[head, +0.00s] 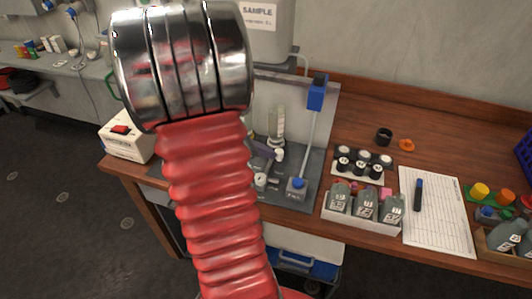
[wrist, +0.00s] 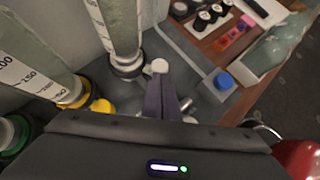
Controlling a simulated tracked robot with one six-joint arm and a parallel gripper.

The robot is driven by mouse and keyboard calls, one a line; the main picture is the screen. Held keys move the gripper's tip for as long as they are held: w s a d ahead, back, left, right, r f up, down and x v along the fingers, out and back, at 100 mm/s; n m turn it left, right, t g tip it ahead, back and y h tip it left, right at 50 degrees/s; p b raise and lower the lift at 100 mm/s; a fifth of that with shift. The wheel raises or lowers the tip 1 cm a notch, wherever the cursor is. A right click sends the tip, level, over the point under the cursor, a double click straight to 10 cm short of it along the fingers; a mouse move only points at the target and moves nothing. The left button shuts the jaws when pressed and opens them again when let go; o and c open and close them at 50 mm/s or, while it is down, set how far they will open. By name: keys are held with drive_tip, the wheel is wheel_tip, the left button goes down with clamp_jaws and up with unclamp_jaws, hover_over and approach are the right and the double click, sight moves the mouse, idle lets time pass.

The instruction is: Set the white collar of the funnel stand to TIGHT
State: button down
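The funnel stand (wrist: 191,68) is a grey base carrying tall graduated clear tubes with green, yellow and white collars. The white collar (wrist: 127,64) rings the foot of one tube in the wrist view. A round white knob (wrist: 160,66) stands just right of it. In the head view, this tube (head: 277,122) shows behind my arm. My gripper (wrist: 161,80) has its two purple-grey fingers close together, tips right at the knob. I cannot tell whether they touch it, and nothing is visibly held. The collar's markings cannot be read.
A blue-capped block (head: 297,186) stands at the base's right front. A crate of grey bottles (head: 361,219), a rack of black-and-white jars (head: 362,165) and a clipboard sheet (head: 436,212) lie to the right. A white box (head: 127,138) stands left. My red arm hides much of the stand.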

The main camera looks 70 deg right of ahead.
drive_tip(key=shift+s, duration=0.25)
drive_tip(key=shift+w+d, duration=0.3)
drive_tip(key=shift+w, duration=0.4)
drive_tip(key=shift+w+a, duration=0.15)
drive_tip(key=shift+w, duration=0.05)
drive_tip(key=shift+w+a, duration=0.15)
drive_tip(key=shift+a, duration=0.05)
drive_tip(key=w+a, duration=0.2)
drive_tip(key=shift+w+a, duration=0.15)
drive_tip(key=shift+a, duration=0.15)
drive_tip(key=v, duration=0.9)
drive_tip(key=shift+a+r, duration=0.25)
drive_tip(key=shift+a, duration=0.1)
